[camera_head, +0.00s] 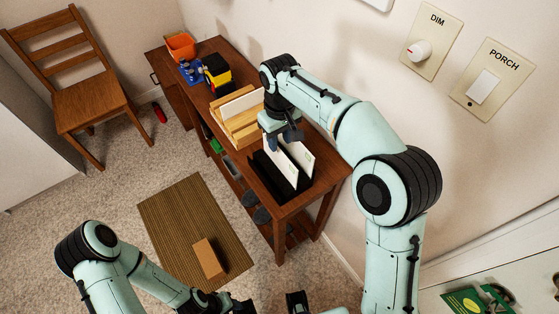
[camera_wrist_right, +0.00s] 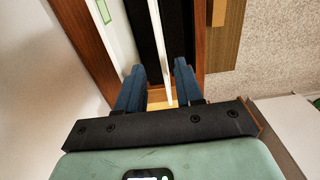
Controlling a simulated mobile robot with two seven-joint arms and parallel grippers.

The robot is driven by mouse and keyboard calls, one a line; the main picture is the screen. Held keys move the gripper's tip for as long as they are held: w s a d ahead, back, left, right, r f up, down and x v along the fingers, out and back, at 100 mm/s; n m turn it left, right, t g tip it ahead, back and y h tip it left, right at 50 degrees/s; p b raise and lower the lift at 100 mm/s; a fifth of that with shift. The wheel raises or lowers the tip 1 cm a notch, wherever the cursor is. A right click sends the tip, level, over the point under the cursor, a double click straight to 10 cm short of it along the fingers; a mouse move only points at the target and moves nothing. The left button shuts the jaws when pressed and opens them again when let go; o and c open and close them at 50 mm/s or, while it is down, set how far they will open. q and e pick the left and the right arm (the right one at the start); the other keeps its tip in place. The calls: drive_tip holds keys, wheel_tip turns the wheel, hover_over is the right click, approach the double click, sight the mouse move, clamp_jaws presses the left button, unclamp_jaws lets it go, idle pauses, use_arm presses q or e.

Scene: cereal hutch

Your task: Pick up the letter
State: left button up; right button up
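My right gripper (camera_head: 286,140) is above the black letter holder (camera_head: 268,178) on the wooden hutch. In the right wrist view its blue fingers (camera_wrist_right: 159,85) are open, with a gap on each side of a thin white letter (camera_wrist_right: 159,45), seen edge-on between them. A second white letter (camera_wrist_right: 118,38) with a green mark stands left of the fingers. In the head view white letters (camera_head: 299,155) stand upright in the black holder, partly hidden by the gripper. My left arm is low in the head view, and its gripper's opening cannot be made out.
A light wooden organizer (camera_head: 243,127) with a white item stands beside the black holder. A yellow-black toy (camera_head: 216,72) and an orange bin (camera_head: 181,46) are farther along the hutch (camera_head: 283,214). A box (camera_head: 209,259) lies on the floor mat (camera_head: 166,222). The wall is close behind.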

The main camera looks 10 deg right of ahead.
sight(280, 154)
drive_tip(key=f, duration=0.3)
drive_tip(key=f+b, duration=0.1)
drive_tip(key=f, duration=0.1)
drive_tip(key=shift+s+a+f, duration=0.1)
drive_tip(key=shift+s+f, duration=0.2)
drive_tip(key=shift+f, duration=0.3)
clamp_jaws()
